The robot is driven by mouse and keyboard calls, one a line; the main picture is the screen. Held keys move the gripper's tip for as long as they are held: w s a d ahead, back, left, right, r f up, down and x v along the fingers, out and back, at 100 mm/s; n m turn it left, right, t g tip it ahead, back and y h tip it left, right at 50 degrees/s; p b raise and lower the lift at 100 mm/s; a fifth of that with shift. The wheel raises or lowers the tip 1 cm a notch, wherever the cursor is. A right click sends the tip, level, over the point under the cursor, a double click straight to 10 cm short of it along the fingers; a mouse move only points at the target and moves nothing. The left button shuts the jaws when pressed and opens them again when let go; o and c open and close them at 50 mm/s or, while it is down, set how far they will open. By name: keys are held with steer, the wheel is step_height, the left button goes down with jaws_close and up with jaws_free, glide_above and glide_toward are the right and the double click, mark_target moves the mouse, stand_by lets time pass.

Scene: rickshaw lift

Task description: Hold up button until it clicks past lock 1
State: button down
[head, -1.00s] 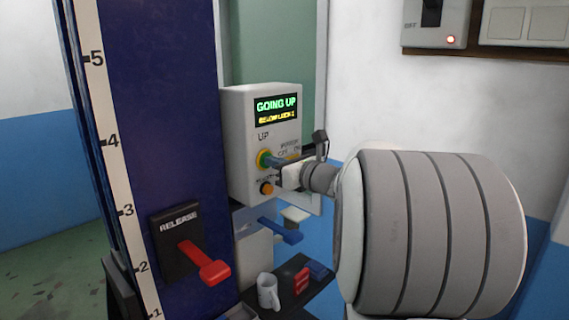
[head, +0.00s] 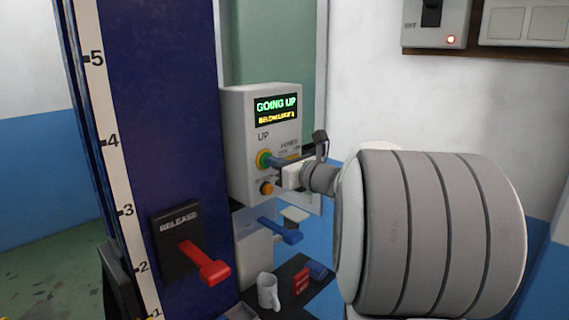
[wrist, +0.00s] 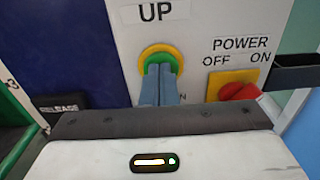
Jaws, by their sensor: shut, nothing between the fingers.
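The control box (head: 238,130) is on the blue lift post. Its screen (head: 276,109) reads "GOING UP" in green, with a yellow line under it that seems to read "BELOW LOCK 1". The green UP button (head: 263,159) with its yellow ring is below the screen. It also shows in the wrist view (wrist: 161,54) under the "UP" label. My gripper (wrist: 159,72) is shut and empty, its blue fingertips against the button's face. The fingers cover the button's lower part. In the head view my gripper (head: 273,161) reaches in from the right.
A red power knob (wrist: 239,92) is right of the button. An orange button (head: 266,188) is below it. The red release lever (head: 205,264) and a blue lever (head: 279,231) are lower. A mug (head: 268,291) stands on a dark shelf. A scale runs up the post.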

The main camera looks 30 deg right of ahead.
steer(key=shift+w+a+r, duration=0.1)
steer(key=shift+a+r, duration=0.05)
steer(key=shift+r, duration=0.3)
stand_by(0.4)
steer(key=b+v, duration=0.2)
steer(key=v, duration=1.2)
steer(key=shift+f, duration=0.5)
